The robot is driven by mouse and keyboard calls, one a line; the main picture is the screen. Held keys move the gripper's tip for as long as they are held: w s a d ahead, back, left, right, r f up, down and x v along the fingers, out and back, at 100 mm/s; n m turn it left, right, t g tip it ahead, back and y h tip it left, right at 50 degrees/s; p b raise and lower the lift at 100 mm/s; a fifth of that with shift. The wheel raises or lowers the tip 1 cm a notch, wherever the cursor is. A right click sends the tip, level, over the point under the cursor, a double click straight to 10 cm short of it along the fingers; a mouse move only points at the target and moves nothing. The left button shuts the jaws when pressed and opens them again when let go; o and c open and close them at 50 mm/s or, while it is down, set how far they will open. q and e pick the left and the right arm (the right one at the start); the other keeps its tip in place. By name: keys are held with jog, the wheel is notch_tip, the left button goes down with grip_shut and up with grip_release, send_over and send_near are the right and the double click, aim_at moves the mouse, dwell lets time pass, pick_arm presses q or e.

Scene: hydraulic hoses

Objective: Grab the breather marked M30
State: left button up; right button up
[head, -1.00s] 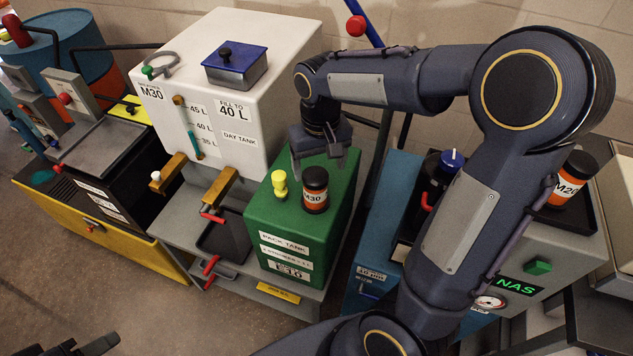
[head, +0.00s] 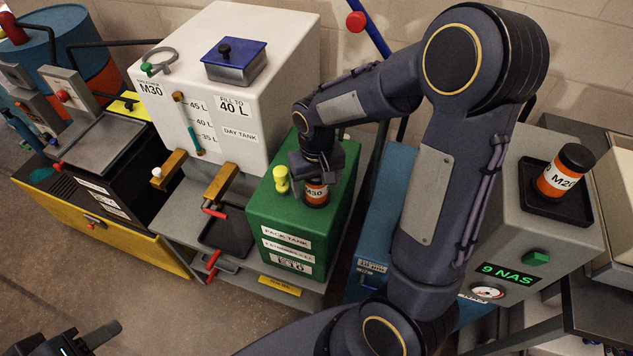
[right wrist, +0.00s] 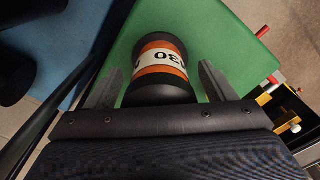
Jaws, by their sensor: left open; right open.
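The breather marked M30 (head: 316,194) is a black cylinder with an orange and white band, standing upright on the green pack tank (head: 268,218). My right gripper (head: 316,174) is over its top and hides its black cap in the head view. In the right wrist view the breather (right wrist: 161,68) lies between the two open fingers of the right gripper (right wrist: 158,88), with a gap on each side. My left gripper (head: 98,338) is at the lower left edge of the head view, far from the breather, and only partly in frame.
A yellow fitting (head: 281,179) stands on the green tank close to the left of the breather. The white day tank (head: 225,130) rises behind. Another breather, marked M20 (head: 565,172), sits in a black tray (head: 528,190) at the right.

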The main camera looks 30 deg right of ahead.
jog(key=c, duration=1.2)
jog(key=shift+r, duration=0.15)
